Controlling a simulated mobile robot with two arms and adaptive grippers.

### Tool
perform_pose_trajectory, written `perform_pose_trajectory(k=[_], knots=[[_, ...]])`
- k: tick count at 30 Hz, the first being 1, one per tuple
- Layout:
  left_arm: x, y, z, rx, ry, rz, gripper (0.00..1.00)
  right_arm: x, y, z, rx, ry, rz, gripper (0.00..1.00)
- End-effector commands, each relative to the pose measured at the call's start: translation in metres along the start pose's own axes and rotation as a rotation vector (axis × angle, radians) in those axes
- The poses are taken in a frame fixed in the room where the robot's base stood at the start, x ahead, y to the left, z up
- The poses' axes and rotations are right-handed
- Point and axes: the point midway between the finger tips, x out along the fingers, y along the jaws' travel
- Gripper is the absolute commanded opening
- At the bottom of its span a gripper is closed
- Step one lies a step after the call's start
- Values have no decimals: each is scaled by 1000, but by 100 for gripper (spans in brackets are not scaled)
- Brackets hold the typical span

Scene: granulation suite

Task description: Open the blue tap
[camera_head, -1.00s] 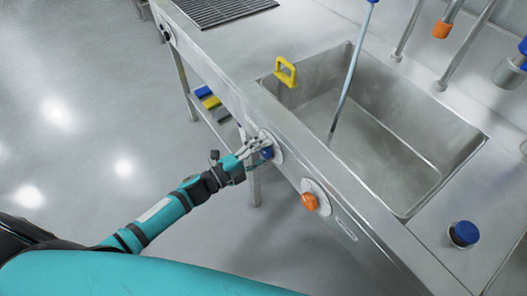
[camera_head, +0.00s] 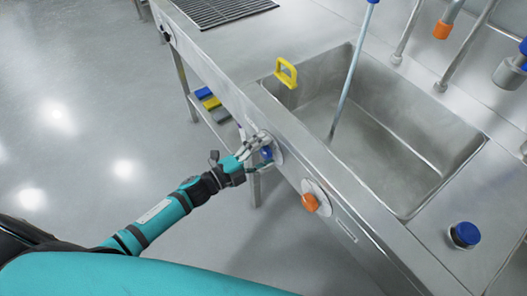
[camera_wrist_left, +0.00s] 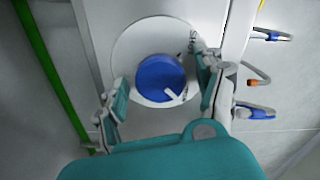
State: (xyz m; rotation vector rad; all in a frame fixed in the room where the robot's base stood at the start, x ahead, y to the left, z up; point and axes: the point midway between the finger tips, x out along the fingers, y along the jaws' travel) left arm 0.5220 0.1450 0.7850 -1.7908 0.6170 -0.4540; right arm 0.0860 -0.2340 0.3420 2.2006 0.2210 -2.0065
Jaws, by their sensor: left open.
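The blue tap (camera_head: 266,153) is a round blue knob on a pale round plate on the front panel of the steel sink unit. In the left wrist view the blue tap (camera_wrist_left: 161,78) shows a white pointer mark slanting at its lower right. My left gripper (camera_head: 262,151) is at the tap. Its open fingers, also in the left wrist view (camera_wrist_left: 160,95), stand on either side of the knob. I cannot tell whether they touch it. My right gripper is not in view.
An orange tap (camera_head: 310,202) is on the same panel, to the right. The sink basin (camera_head: 400,130) lies behind, with a yellow handle-like piece (camera_head: 286,72) at its rim. A blue-capped item (camera_head: 465,234) stands on the counter. The floor to the left is clear.

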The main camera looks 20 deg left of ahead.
Motion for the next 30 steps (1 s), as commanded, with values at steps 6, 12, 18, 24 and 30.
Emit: perform_pose_trajectory(k=[6, 12, 18, 24, 30], knots=[[-8, 0, 0, -1, -1, 1, 71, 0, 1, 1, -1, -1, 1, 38], [-46, 2, 0, -3, -2, 4, 71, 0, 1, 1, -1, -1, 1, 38], [-88, 2, 0, -2, -2, 4, 71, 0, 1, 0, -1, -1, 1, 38], [-114, 0, 0, -1, -1, 1, 71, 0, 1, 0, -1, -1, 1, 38], [-120, 0, 0, 0, 0, 0, 71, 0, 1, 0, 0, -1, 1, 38]])
